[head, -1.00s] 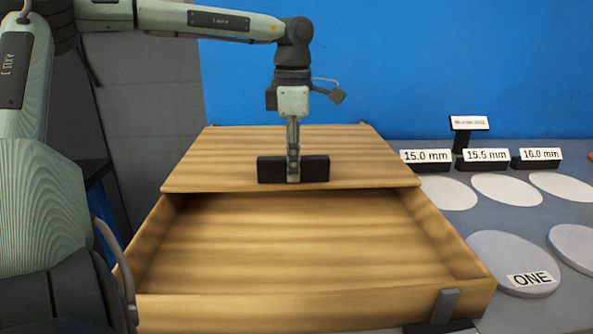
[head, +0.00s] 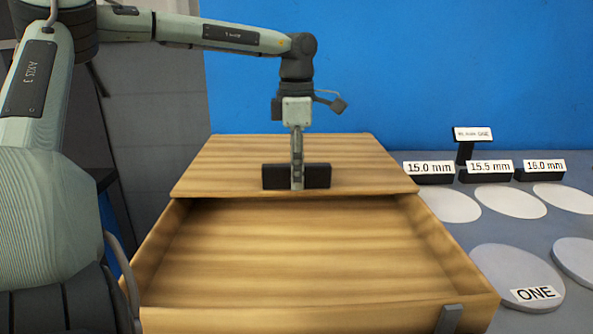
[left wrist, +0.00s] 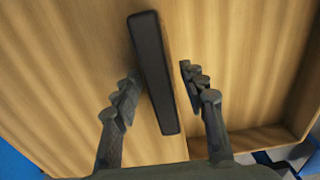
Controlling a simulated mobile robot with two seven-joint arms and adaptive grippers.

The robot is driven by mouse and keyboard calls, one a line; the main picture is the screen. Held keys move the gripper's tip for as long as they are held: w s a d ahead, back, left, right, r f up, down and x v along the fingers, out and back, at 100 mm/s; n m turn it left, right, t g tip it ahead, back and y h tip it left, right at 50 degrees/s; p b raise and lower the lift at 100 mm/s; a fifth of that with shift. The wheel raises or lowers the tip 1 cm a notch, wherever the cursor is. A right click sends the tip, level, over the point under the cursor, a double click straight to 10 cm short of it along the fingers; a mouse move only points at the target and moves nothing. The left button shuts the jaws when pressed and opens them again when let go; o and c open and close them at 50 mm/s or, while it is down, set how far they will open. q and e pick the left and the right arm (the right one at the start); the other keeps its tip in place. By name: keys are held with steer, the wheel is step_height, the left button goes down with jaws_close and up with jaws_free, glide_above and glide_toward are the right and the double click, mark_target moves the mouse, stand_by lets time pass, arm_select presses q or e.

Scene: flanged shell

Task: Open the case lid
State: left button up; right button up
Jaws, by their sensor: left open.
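The wooden case (head: 300,318) stands in front of me, with its wooden lid (head: 230,165) over the far part and the near part of the inside uncovered and empty. A black bar handle (head: 318,176) sits on the lid near its front edge. My left gripper (head: 297,182) is at the handle, pointing down. In the left wrist view the open fingers (left wrist: 158,90) stand on either side of the black handle (left wrist: 153,75), with a gap visible on both sides. My right gripper is not in view.
A grey clip (head: 449,318) is on the case's front wall at the right. To the right, a grey table holds several pale discs (head: 508,200), a disc marked ONE (head: 510,272) and black size labels (head: 430,175). A blue wall (head: 400,70) stands behind.

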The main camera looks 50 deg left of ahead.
arm_select(q)
step_height(320, 180, up, 12)
stand_by(0.6)
stand_by(0.5)
